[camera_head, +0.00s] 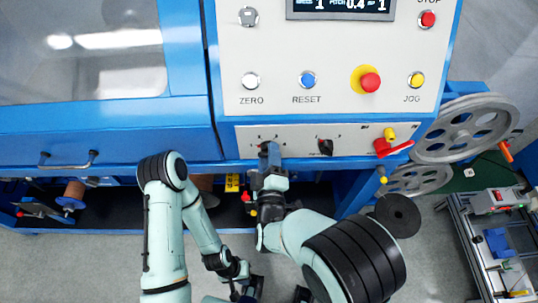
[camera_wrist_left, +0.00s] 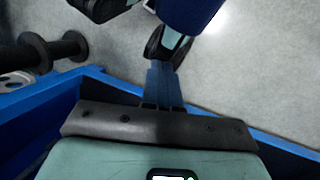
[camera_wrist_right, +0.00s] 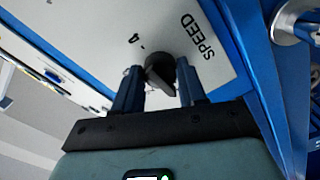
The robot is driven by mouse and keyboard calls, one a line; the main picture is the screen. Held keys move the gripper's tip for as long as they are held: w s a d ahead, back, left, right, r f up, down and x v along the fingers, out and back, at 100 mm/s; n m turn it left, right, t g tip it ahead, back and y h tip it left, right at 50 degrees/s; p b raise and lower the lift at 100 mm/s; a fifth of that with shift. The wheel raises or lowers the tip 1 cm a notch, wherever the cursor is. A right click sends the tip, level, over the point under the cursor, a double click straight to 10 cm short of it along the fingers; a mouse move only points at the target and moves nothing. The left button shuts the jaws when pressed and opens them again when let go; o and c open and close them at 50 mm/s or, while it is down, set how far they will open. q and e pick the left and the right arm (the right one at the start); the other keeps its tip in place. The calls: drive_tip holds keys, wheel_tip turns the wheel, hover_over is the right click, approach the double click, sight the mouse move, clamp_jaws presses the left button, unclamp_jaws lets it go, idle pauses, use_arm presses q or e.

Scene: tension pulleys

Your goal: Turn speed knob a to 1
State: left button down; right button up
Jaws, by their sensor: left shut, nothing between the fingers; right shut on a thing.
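The knob gripped by my right gripper is black and sits on the light panel under a SPEED label, seen in the right wrist view (camera_wrist_right: 160,72). My right gripper (camera_head: 269,150) reaches up to the lower panel and hides this knob in the head view. In the right wrist view its blue fingers stand either side of the knob, shut on it. The knob's setting is unclear. The display (camera_head: 341,5) above shows a 1 by the speed reading. My left gripper (camera_head: 253,287) is low, away from the panel, shut and empty; its closed fingers show in the left wrist view (camera_wrist_left: 163,85).
ZERO, RESET and JOG buttons and a red emergency button (camera_head: 369,82) are above. Grey pulleys (camera_head: 466,128) stand at the right. A bench (camera_head: 480,245) stands lower right.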

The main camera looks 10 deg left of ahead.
drive_tip(key=o, duration=1)
drive_tip(key=shift+o, duration=0.2)
drive_tip(key=shift+s, duration=0.1)
use_arm(q)
drive_tip(key=w+a+f+t+b, duration=0.1)
drive_tip(key=w+f+b, duration=0.2)
drive_tip(key=f+b, duration=0.3)
drive_tip(key=w+a+f+t+y+b, duration=0.1)
drive_tip(key=w+f+t+b, duration=0.1)
drive_tip(key=w+f+b, duration=0.2)
wheel_tip(320, 180, down, 4)
drive_tip(key=b, duration=0.4)
drive_tip(key=shift+w+a+r+n, duration=0.2)
drive_tip(key=shift+a+r+n, duration=0.1)
drive_tip(key=shift+a, duration=0.1)
use_arm(e)
drive_tip(key=v, duration=1.3)
drive_tip(key=shift+s, duration=0.15)
